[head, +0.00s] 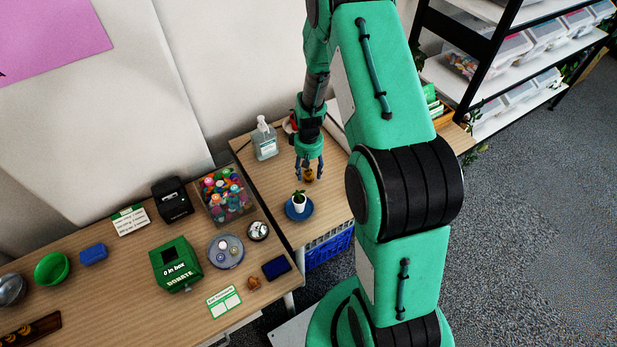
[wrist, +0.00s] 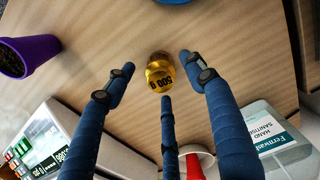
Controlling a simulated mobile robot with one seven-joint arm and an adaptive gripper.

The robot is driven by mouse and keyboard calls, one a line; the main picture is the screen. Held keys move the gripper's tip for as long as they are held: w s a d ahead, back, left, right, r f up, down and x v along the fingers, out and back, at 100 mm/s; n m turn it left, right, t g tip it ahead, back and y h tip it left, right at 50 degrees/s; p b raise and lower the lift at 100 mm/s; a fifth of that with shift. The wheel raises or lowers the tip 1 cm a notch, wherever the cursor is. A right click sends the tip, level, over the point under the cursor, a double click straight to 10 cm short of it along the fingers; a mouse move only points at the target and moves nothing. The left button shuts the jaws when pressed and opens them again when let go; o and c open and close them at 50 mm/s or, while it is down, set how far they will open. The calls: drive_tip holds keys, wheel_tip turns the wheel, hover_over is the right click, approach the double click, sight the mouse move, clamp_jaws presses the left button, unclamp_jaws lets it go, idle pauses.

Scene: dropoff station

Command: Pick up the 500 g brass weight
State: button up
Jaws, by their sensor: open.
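The brass weight (wrist: 159,72) is a small gold cylinder marked 500 g. It stands on the wooden table, near the top middle of the wrist view. In the head view the brass weight (head: 308,175) shows small, just below my fingers. My gripper (wrist: 160,80) has blue fingers spread open around the weight: one on the left, one on the right and one below it in the picture. No clear contact between fingers and weight shows. In the head view my gripper (head: 309,170) points down over the right-hand table.
A sanitiser bottle (head: 264,139) stands left of my gripper. A small potted plant (head: 299,201) on a blue saucer (head: 300,213) is in front of the weight. A purple pot (wrist: 30,55) and a red and white cup (wrist: 196,163) stand nearby.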

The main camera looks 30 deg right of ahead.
sight(308, 171)
drive_tip(key=shift+f, duration=1.75)
drive_tip(key=shift+c, duration=0.2)
clamp_jaws()
drive_tip(key=shift+r, duration=0.15)
drive_tip(key=shift+r, duration=0.85)
drive_tip(key=shift+s+a+r, duration=0.1)
drive_tip(key=shift+s+r, duration=0.05)
drive_tip(key=shift+r, duration=0.35)
drive_tip(key=shift+s+r, duration=0.15)
drive_tip(key=shift+r, duration=0.3)
drive_tip(key=s+a, duration=0.1)
drive_tip(key=s, duration=0.4)
drive_tip(key=s+a+p, duration=0.1)
drive_tip(key=s+a, duration=0.1)
drive_tip(key=s, duration=0.3)
drive_tip(key=s+a+r, duration=0.1)
drive_tip(key=s, duration=0.3)
drive_tip(key=shift+s+a+r+p, duration=0.1)
drive_tip(key=shift+s+a+p, duration=0.15)
drive_tip(key=shift+s+p, duration=0.15)
